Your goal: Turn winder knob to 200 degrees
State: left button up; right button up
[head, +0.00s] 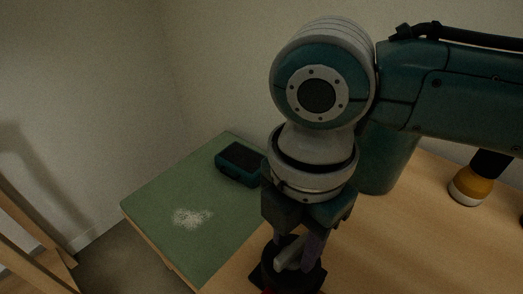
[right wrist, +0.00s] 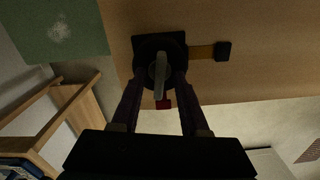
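The winder has a black square base (head: 313,281) on the wooden table, mostly hidden under my right arm in the head view. Its grey bar-shaped knob (head: 288,256) also shows in the right wrist view (right wrist: 160,73), over a round black disc. There the bar runs nearly up and down the picture. My right gripper (right wrist: 160,77) reaches down over the knob with one finger on each side of the bar. The fingers are apart, with dark gaps beside the bar, so it looks open. A small red block (right wrist: 163,104) sits beside the base. My left gripper is in neither view.
A brownish strip (right wrist: 201,52) with a black block (right wrist: 222,51) at its end extends from the base. A green mat (head: 165,205) with a pale speckled patch and a dark teal box (head: 238,164) lies left. A yellow-and-white object (head: 467,186) stands right on the wooden table (head: 420,240).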

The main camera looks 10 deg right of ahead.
grip_shut()
dwell(0.5)
